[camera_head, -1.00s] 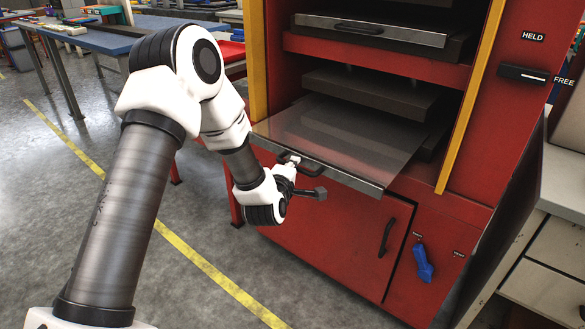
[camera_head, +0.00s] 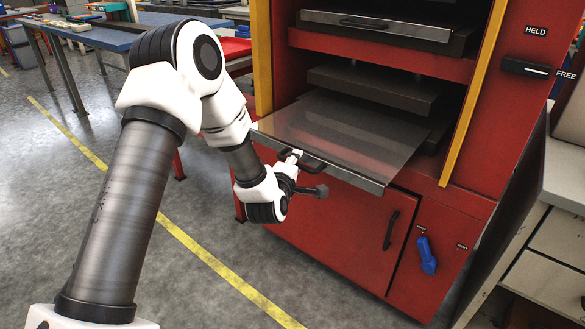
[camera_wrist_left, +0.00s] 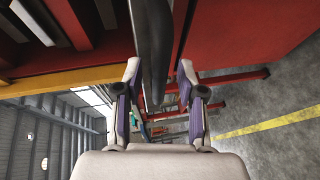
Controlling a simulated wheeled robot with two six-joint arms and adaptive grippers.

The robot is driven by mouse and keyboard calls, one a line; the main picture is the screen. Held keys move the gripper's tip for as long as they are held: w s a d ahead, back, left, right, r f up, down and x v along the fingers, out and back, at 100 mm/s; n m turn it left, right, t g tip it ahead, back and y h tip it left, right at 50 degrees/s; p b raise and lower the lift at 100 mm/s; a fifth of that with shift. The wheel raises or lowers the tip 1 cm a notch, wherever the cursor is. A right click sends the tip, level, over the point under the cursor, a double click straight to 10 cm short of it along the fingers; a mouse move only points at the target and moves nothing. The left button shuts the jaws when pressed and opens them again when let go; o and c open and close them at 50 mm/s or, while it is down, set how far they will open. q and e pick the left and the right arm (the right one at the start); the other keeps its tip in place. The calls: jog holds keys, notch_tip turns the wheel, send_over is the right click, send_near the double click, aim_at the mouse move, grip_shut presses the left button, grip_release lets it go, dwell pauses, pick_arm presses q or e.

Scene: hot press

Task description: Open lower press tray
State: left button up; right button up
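The lower press tray (camera_head: 345,128) is a flat, shiny plate pulled out of the red press, with a metal front edge. Its dark handle (camera_head: 314,166) is on that front edge. My left gripper (camera_head: 294,156) is at the handle's left part, in front of the tray. In the left wrist view, the dark handle bar (camera_wrist_left: 153,45) runs between the two fingers of my left gripper (camera_wrist_left: 160,75). The fingers stand apart, with a gap visible on the right side of the bar. Contact on the left side is unclear. My right gripper is not in view.
The upper tray (camera_head: 385,25) is in the press above. A red lower door (camera_head: 345,215) and a blue lever (camera_head: 427,257) are below. A selector switch (camera_head: 525,67) is on the right panel. A blue table (camera_head: 105,40) stands at the back left. The floor at left is open.

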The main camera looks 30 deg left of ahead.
pick_arm(q)
jog(key=v, duration=1.1)
jog(key=shift+s+d, duration=0.15)
jog(key=shift+s, duration=0.2)
jog(key=shift+r, duration=0.1)
jog(key=s+d+f+m+g+h, duration=0.15)
jog(key=s+f, duration=0.25)
jog(key=f, duration=0.4)
jog(key=s+d+f+m+g+h, duration=0.1)
jog(key=s+d+f+m+g, duration=0.2)
jog(key=f, duration=0.6)
jog(key=s+d+f+m+g+h, duration=0.1)
jog(key=s+d+f+m+g, duration=0.2)
jog(key=f, duration=0.5)
jog(key=s+d+f+m+g+h, duration=0.1)
jog(key=s+d+f+m+g, duration=0.1)
jog(key=s+f+m+g, duration=0.35)
jog(key=s+d+f+m+g+h, duration=0.1)
jog(key=s+f+m+g, duration=0.15)
jog(key=s+m, duration=0.65)
notch_tip(320, 180, up, 23)
jog(key=s+n+p, duration=0.1)
jog(key=s+p, duration=0.1)
jog(key=p, duration=2.1)
jog(key=shift+f+n, duration=0.2)
jog(key=shift+n, duration=0.1)
